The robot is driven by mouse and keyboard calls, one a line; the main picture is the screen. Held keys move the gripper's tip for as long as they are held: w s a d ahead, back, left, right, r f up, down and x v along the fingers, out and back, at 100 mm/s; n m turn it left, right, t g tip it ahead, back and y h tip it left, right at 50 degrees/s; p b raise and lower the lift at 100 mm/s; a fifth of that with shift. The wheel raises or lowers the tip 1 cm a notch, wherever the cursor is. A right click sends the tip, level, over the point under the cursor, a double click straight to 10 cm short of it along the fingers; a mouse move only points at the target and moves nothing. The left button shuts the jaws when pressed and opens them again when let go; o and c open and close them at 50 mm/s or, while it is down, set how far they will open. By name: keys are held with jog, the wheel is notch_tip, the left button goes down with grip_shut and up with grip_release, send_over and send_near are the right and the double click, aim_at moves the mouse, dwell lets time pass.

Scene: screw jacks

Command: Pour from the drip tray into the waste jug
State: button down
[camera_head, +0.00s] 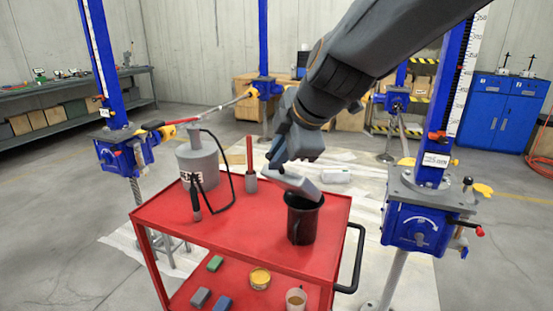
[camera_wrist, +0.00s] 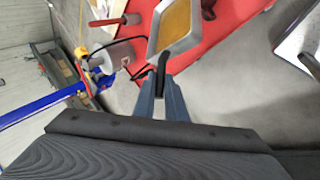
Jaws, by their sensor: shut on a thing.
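The drip tray (camera_head: 299,184) is a small grey metal pan. It is tilted in the head view, its lower right end over the mouth of the black waste jug (camera_head: 304,220), which stands upright on the red cart. My gripper (camera_head: 279,160) is shut on the tray's left end. In the wrist view the tray (camera_wrist: 157,44) holds amber-brown liquid, and my gripper (camera_wrist: 162,88) grips a dark handle at its near edge. The tray hides part of the jug's mouth. I cannot see whether liquid is flowing.
The red cart (camera_head: 245,243) also carries a grey can (camera_head: 198,165) with a black hose and a red-handled tool (camera_head: 250,165). Its lower shelf holds a yellow tin (camera_head: 260,278) and a cup (camera_head: 296,299). A blue screw jack (camera_head: 420,228) stands to the right.

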jog(key=shift+w+d+r, duration=0.15)
jog(key=shift+w+r, duration=0.15)
jog(key=shift+r, duration=0.1)
jog(key=shift+w+d+r+g, duration=0.25)
jog(key=shift+r+g, duration=0.05)
jog(key=shift+w+r, duration=0.15)
jog(key=shift+w+d+r+g+y+p, duration=0.25)
jog(key=shift+r+g+y+p, duration=0.05)
jog(key=shift+y+p, duration=0.15)
jog(key=shift+w+d+r+m+p, duration=0.25)
jog(key=shift+w+m+p, duration=0.05)
jog(key=shift+p, duration=0.05)
jog(key=shift+w+d+r+g, duration=0.15)
jog(key=shift+w+g, duration=0.1)
jog(key=shift+g, duration=0.05)
jog(key=shift+w+p, duration=0.1)
jog(key=shift+p, duration=0.2)
